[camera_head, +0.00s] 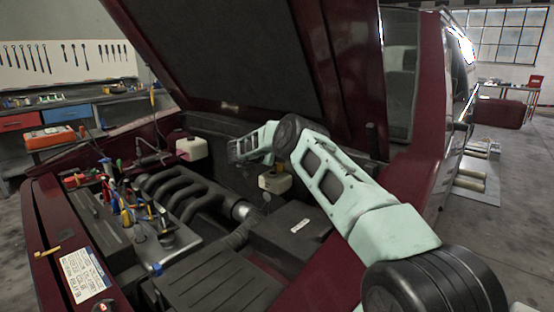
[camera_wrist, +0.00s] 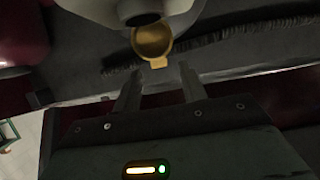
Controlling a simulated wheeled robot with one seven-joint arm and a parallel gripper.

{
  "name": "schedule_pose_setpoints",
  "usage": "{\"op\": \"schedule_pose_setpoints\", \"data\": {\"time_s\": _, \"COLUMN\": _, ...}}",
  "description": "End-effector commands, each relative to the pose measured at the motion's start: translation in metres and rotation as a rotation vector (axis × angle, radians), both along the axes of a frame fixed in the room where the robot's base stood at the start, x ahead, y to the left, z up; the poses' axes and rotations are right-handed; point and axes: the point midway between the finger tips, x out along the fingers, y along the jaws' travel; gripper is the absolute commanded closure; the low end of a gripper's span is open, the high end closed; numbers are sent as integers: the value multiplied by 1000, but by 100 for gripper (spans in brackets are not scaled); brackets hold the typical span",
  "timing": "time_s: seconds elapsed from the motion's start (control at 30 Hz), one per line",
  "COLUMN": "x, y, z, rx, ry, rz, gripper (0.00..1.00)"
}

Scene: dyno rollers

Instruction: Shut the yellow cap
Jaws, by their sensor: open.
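The yellow cap (camera_wrist: 152,42) hangs open beside the dark filler neck (camera_wrist: 142,18) of a pale reservoir (camera_wrist: 105,10) at the top of the wrist view. Its hollow inner side and small tab show. My gripper (camera_wrist: 159,77) is open and empty, its fingertips just short of the tab, with the cap roughly ahead of the gap between them. In the head view, a pale reservoir (camera_head: 274,184) with a yellowish top sits under my arm; the cap's state cannot be told there. My gripper's fingertips are hard to make out in that view.
The raised hood (camera_head: 230,50) hangs over the engine bay. Black engine pipes (camera_head: 180,190), a dark box (camera_head: 290,228) and a tray area of hand tools (camera_head: 130,205) lie around. Another white reservoir (camera_head: 192,148) stands further left. A ribbed dark strip (camera_wrist: 220,45) runs behind the cap.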

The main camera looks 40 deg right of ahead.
Motion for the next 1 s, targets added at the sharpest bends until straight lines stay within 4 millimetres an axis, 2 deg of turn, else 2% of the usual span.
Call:
{"op": "schedule_pose_setpoints", "data": {"time_s": 0.13, "x": 0, "y": -9, "z": -4, "rx": -1, "ry": -1, "rz": -1, "gripper": 58}}
{"op": "schedule_pose_setpoints", "data": {"time_s": 0.43, "x": 0, "y": -11, "z": -4, "rx": -1, "ry": 0, "rz": 0, "gripper": 58}}
{"op": "schedule_pose_setpoints", "data": {"time_s": 0.5, "x": 0, "y": -11, "z": -4, "rx": -1, "ry": -1, "rz": 0, "gripper": 78}}
{"op": "schedule_pose_setpoints", "data": {"time_s": 0.6, "x": 0, "y": -11, "z": -4, "rx": -1, "ry": -1, "rz": 0, "gripper": 100}}
{"op": "schedule_pose_setpoints", "data": {"time_s": 1.0, "x": 1, "y": -6, "z": -6, "rx": -55, "ry": -3, "rz": 0, "gripper": 100}}
